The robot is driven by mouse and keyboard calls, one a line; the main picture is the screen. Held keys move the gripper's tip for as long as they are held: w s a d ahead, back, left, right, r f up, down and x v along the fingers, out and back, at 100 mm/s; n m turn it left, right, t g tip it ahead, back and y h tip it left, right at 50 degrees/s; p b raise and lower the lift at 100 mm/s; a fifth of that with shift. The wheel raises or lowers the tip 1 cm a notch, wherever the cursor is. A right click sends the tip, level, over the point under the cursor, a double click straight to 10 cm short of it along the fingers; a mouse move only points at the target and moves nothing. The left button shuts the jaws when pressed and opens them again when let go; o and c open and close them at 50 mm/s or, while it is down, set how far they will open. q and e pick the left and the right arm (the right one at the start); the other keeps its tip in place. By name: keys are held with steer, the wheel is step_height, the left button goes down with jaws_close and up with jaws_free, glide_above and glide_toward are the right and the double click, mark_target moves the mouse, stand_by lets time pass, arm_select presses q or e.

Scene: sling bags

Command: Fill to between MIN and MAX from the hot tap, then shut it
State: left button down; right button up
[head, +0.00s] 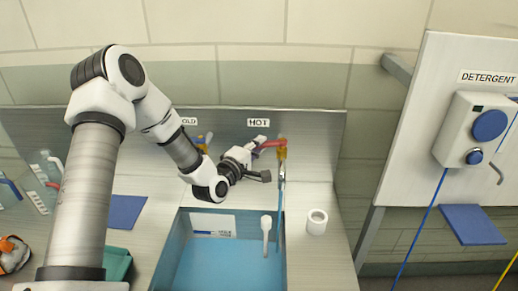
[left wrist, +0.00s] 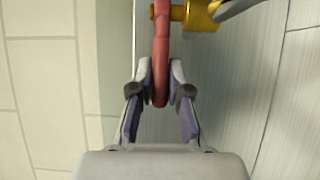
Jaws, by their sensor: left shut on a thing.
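The hot tap (head: 282,153) has a brass body and a red lever (head: 270,144) under the HOT sign (head: 258,122). My left gripper (head: 257,152) is shut on the lever. In the left wrist view the lever (left wrist: 161,45) runs between the two fingers (left wrist: 161,80). A thin blue stream (head: 281,215) comes down from the hot spout into the sink (head: 177,240). Blue water (head: 220,266) covers the sink's bottom. A white label (head: 209,225) is on its back wall; its marks are too small to read. My right gripper is out of view.
The cold tap (head: 203,142) is partly behind my left arm. A white-handled tool (head: 266,232) stands at the sink's right side. A white cup-like ring (head: 317,221) is on the right counter. A detergent dispenser (head: 477,130) hangs on a panel at right.

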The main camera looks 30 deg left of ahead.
arm_select(q)
steer(key=m+h, duration=0.1)
steer(key=w+a+m+h+b, duration=0.1)
steer(key=h, duration=0.1)
steer(key=m+h, duration=0.1)
steer(key=h, duration=0.1)
steer(key=shift+w+a+r, duration=0.25)
steer(key=shift+w, duration=0.1)
steer(key=c, duration=1.1)
jaws_free()
steer(key=shift+g, duration=0.3)
steer(key=shift+c, duration=0.2)
steer(key=shift+w+d+f, duration=0.1)
steer(key=shift+w+f, duration=0.15)
steer(key=v, duration=0.7)
steer(key=shift+s, duration=0.25)
